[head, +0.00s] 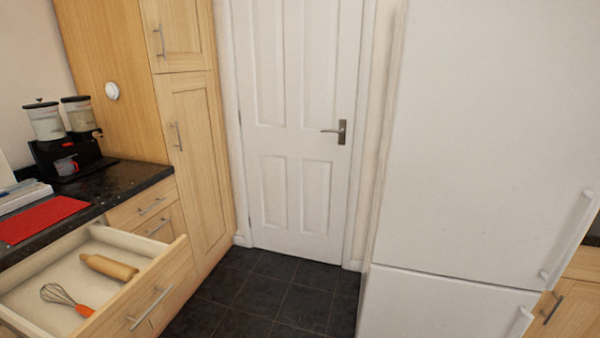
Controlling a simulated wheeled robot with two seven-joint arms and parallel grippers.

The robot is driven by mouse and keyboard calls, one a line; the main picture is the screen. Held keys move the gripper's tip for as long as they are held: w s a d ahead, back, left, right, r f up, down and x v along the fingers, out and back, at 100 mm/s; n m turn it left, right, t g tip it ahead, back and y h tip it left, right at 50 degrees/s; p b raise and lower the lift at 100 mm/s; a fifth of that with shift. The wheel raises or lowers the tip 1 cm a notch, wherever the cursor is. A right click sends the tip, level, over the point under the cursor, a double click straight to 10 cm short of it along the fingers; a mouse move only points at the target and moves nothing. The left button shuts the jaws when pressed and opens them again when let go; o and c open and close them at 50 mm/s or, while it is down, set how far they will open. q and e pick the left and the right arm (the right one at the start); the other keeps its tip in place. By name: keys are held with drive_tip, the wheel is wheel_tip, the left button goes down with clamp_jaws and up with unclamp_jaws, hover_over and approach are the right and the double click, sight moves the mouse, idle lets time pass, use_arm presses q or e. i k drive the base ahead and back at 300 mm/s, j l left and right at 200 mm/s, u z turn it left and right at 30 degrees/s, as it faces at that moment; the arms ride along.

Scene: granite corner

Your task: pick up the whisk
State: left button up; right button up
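The whisk (66,299) lies in the open drawer (146,288) at the lower left of the head view. It has a grey wire head pointing left and an orange handle pointing toward the drawer's front panel. A wooden rolling pin (109,267) lies in the same drawer, behind the whisk and apart from it. Neither of my grippers shows in the head view.
The dark granite counter (110,187) above the drawer holds a red mat (42,219) and a black dispenser machine (68,150). A white fridge (480,140) stands at right. A closed white door (298,120) is at the back. The dark tiled floor (275,298) between is clear.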

sight(84, 310)
drive_tip(key=u, duration=1.65)
drive_tip(key=i+l, duration=0.2)
